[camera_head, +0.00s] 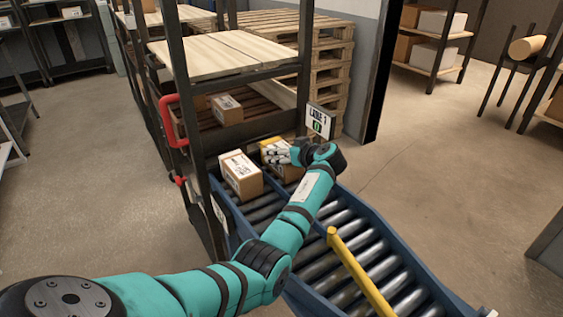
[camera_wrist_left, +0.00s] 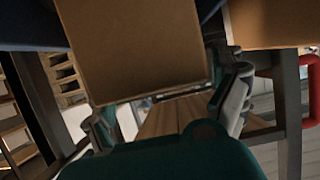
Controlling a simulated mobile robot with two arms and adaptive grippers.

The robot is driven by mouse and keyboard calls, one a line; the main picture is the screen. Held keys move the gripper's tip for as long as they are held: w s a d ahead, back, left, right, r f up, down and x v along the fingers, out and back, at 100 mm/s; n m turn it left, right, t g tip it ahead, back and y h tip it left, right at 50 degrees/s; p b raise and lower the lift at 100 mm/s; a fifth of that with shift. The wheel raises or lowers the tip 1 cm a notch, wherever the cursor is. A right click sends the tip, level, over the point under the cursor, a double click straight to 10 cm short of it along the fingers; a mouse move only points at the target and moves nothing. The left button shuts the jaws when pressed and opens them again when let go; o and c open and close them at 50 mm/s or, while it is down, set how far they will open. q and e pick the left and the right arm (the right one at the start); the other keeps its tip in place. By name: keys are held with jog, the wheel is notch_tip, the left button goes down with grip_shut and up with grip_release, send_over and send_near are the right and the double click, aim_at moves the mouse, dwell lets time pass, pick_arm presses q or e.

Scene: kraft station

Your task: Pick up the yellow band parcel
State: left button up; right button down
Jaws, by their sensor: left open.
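The yellow band parcel (camera_head: 270,145) is a brown carton with yellow on its top, at the far end of the roller conveyor. My left gripper (camera_head: 279,155) is over its top in the head view and hides part of it. In the left wrist view a plain brown carton face (camera_wrist_left: 135,50), likely this parcel, fills the space in front of the left gripper (camera_wrist_left: 170,108). The fingers are apart on either side of that face. I cannot tell whether they touch it. My right gripper is not in view.
A second carton with a white top (camera_head: 240,174) stands close to the left on the conveyor (camera_head: 340,245). A dark rack (camera_head: 185,110) with a red handle rises behind. Another carton (camera_head: 227,109) lies on its shelf. A yellow bar (camera_head: 358,270) crosses the near rollers.

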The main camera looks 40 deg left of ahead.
pick_arm(q)
jog(key=shift+a, duration=0.1)
jog(key=c, duration=1.5)
